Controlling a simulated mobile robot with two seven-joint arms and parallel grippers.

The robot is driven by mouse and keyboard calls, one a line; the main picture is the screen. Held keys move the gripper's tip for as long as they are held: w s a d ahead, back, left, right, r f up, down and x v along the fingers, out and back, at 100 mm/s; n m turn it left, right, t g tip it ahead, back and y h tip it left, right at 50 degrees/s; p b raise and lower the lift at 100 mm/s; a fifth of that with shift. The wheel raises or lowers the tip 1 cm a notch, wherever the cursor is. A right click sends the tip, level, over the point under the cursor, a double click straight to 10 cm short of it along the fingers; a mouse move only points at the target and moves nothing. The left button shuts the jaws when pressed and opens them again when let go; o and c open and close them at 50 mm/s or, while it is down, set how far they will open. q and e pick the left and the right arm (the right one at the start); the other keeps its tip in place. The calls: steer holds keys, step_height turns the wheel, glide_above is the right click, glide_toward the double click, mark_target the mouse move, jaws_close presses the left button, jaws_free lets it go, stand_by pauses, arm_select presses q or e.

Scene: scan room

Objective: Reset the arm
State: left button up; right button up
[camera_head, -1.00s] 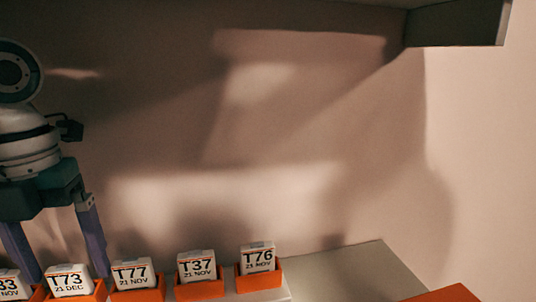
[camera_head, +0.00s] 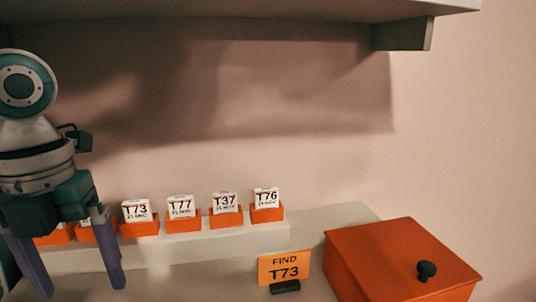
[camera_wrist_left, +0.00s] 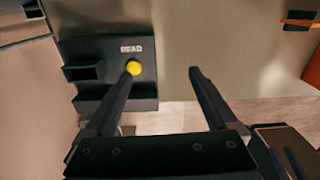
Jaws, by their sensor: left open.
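My left gripper (camera_head: 82,288) hangs at the left of the head view, fingers pointing down, apart and empty. It is in front of the left end of the row of orange holders and hides part of it. In the left wrist view, the gripper (camera_wrist_left: 163,70) has its fingers spread with nothing between them. Its left finger overlaps a dark reader marked READ (camera_wrist_left: 100,50), beside a yellow button (camera_wrist_left: 133,68); I cannot tell whether they touch. My right gripper is not in view.
White labelled blocks stand in orange holders on a ledge, including T73 (camera_head: 137,209), T77 (camera_head: 181,206), T37 (camera_head: 224,201) and T76 (camera_head: 266,196). An orange sign reads FIND T73 (camera_head: 284,268). An orange box (camera_head: 365,262) with a black knob stands right. A shelf (camera_head: 260,10) overhangs above.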

arm_select(q)
steer(key=s+d+f+n, duration=0.1)
steer(key=d, duration=0.2)
steer(key=s+d+f+n+h, duration=0.1)
steer(key=s+d+n, duration=0.1)
steer(key=d, duration=0.1)
steer(key=s+d+f+n+p, duration=0.1)
steer(key=d, duration=0.2)
steer(key=shift+s+f+t, duration=0.2)
steer(key=shift+f+t, duration=0.1)
steer(key=s+d+n, duration=0.2)
steer(key=s+d+n+h+p, duration=0.1)
steer(key=n, duration=0.2)
steer(key=s+d+n+t+h, duration=0.1)
steer(key=s+d+n, duration=0.1)
steer(key=n, duration=0.1)
steer(key=shift+s+d+r, duration=0.1)
steer(key=shift+s+d, duration=0.2)
steer(key=s+a+r+n+t+y+p, duration=0.35)
steer(key=s+a+n, duration=0.6)
steer(key=n, duration=0.95)
step_height(320, 180, up, 37)
steer(key=g+p, duration=0.1)
steer(key=p, duration=3.5)
steer(key=shift+w+a, duration=0.25)
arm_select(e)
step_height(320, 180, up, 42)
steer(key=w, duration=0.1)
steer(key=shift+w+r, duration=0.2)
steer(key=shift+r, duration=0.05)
